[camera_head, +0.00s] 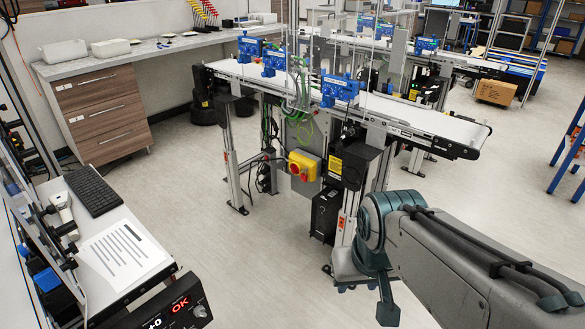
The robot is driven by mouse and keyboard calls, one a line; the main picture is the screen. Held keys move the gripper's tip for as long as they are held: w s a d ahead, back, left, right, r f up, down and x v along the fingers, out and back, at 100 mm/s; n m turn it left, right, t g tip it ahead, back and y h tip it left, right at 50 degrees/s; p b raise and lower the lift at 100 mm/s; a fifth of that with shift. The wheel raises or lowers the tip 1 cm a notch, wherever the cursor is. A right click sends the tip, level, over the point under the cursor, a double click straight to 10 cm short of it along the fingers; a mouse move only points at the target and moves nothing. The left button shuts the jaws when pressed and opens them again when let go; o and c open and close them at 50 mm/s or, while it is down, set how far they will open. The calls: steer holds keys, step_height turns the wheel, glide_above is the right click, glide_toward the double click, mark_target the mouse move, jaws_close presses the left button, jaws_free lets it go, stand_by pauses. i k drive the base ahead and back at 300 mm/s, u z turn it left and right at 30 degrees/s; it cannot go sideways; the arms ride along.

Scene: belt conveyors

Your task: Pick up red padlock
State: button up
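I cannot make out a red padlock in this view. A yellow switch box (304,165) with a red knob is mounted on the near side of the conveyor frame; at this size I cannot tell whether a padlock is on it. My arm reaches in from the lower right. Its teal end part, where my gripper (378,290) seems to be, hangs over the floor in front of the conveyor's foot. The fingers are not clear, and I see nothing held there.
A belt conveyor (440,122) carrying blue units stands ahead. A workbench with drawers (105,115) is at the back left. A near-left table holds a keyboard (93,190) and paper (125,252). A cardboard box (497,92) lies back right. The middle floor is free.

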mark_target(303, 177)
steer(key=u, duration=0.15)
steer(key=i, duration=1.9)
steer(key=u, duration=0.8)
steer(key=i, duration=1.1)
steer(key=z, duration=1.4)
